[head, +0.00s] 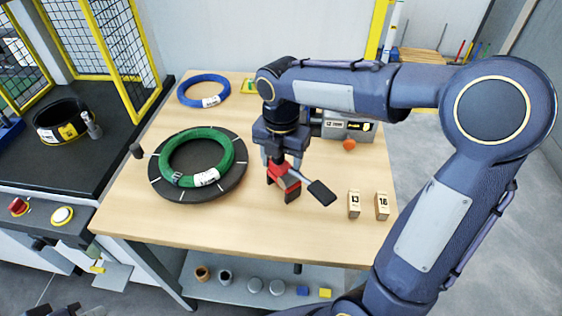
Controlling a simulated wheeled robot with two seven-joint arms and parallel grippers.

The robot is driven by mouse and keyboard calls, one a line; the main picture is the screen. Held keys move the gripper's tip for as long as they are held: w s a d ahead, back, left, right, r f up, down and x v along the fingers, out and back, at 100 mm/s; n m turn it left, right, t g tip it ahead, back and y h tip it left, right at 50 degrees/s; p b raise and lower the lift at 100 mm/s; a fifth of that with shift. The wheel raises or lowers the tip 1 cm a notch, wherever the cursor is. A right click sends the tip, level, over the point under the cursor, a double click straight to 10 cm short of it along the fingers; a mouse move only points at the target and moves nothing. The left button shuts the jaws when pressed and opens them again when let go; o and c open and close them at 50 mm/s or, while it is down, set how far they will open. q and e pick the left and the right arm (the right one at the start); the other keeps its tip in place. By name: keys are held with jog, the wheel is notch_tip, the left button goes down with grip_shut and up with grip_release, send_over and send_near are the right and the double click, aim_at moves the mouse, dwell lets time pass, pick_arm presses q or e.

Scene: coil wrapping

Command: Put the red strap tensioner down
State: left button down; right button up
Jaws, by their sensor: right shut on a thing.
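The red strap tensioner (290,196) has a red body and a lever with a black grip pad pointing to the lower right. My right gripper (281,164) points down from above and is shut on its upper part. The tensioner is upright, at or just above the bare wood of the table (240,225); I cannot tell whether it touches. The fingers partly hide its top. A small dark part at the bottom left edge seems to be my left gripper (78,311), mostly cut off.
Left of the tensioner, a green coil (226,151) lies on a black round turntable (226,192). A blue coil (187,86) lies at the back left. A grey device (338,131) with an orange ball (349,145) is behind right. Two numbered blocks (354,204) stand at right. The front middle is clear.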

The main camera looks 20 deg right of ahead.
jog(key=shift+f, duration=0.15)
jog(key=o, duration=1.5)
jog(key=shift+f, duration=0.1)
jog(key=shift+r, duration=0.25)
notch_tip(320, 180, up, 12)
jog(key=shift+f+p, duration=0.1)
jog(key=shift+p, duration=0.7)
